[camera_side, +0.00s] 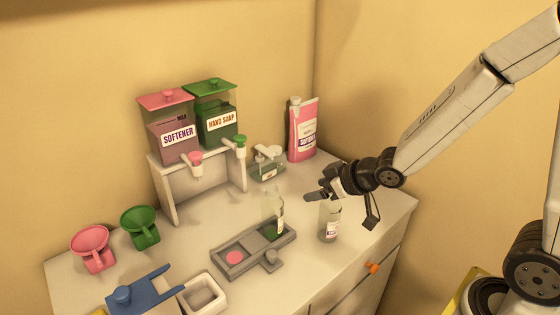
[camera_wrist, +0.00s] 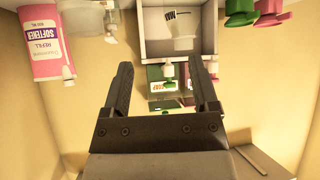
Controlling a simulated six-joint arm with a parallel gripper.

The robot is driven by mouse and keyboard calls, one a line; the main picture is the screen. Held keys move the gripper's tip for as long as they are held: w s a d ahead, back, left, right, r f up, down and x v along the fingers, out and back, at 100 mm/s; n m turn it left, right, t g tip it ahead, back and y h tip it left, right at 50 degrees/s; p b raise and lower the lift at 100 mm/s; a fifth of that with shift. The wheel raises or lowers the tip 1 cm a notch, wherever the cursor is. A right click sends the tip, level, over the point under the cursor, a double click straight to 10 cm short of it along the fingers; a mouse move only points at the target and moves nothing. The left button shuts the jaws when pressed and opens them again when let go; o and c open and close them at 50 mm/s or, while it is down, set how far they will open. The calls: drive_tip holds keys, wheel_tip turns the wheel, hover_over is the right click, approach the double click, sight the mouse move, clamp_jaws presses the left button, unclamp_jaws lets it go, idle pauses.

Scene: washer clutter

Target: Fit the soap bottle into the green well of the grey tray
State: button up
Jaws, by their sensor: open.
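The soap bottle (camera_side: 276,218), clear with green at its base and a pale label, stands upright at the right end of the grey tray (camera_side: 228,264). It covers the green well there; I cannot tell exactly how deep it sits. The tray's pink well (camera_side: 234,258) at the left is empty. My gripper (camera_side: 314,196) is open and apart from the soap bottle, to its right and a little higher. In the wrist view, its two fingers (camera_wrist: 165,92) stand apart with nothing held between them.
A second clear bottle (camera_side: 330,224) with a pinkish label stands just below my gripper. Behind are the softener and hand soap dispensers (camera_side: 198,132), a small pump bottle (camera_side: 267,164) and a pink refill pouch (camera_side: 302,130). Funnels (camera_side: 140,227) and a blue scoop-like item (camera_side: 140,290) lie left.

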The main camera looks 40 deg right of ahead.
drive_tip(key=s+d+f+m+g+h, duration=0.2)
drive_tip(key=s+f+g, duration=0.2)
drive_tip(key=s+g, duration=0.3)
drive_tip(key=s, duration=0.4)
drive_tip(key=shift+m, duration=0.4)
